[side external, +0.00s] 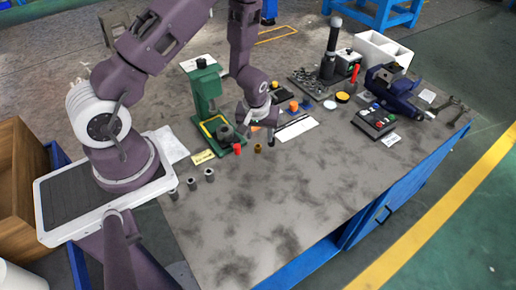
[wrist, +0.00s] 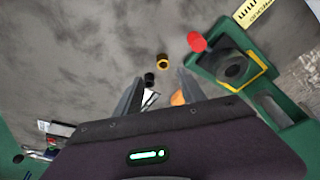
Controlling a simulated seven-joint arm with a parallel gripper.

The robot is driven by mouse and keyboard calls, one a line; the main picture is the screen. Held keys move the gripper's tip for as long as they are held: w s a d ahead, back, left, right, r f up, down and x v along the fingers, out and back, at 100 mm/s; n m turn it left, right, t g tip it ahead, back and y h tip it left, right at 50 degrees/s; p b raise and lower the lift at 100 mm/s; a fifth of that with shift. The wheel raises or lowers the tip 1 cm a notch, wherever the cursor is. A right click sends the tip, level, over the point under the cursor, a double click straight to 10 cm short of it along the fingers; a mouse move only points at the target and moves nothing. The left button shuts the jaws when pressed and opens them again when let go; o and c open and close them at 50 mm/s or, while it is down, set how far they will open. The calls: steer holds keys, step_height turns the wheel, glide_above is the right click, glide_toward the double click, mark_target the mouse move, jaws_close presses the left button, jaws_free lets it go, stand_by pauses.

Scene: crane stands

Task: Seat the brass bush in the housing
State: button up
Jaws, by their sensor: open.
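The brass bush (side external: 257,148), a small hollow brass-coloured cylinder, stands on the grey bench in front of the green press. In the wrist view the brass bush (wrist: 163,61) lies just beyond the fingertips, apart from them. The housing looks to be the dark grey round-bored block (side external: 226,131) on the press base; its dark bore shows in the wrist view (wrist: 233,69), inside a yellow-edged square. My gripper (side external: 257,122) is open and empty above the bench, right of the press. Its two fingers (wrist: 161,88) are spread in the wrist view.
A small black piece (wrist: 149,78) is near the fingertips. The front of the bench is clear; tools crowd the back.

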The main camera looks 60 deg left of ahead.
mark_target(258, 146)
steer(key=x, duration=0.4)
steer(key=s+x, duration=0.1)
steer(key=x, duration=0.1)
steer(key=shift+a, duration=0.1)
jaws_close()
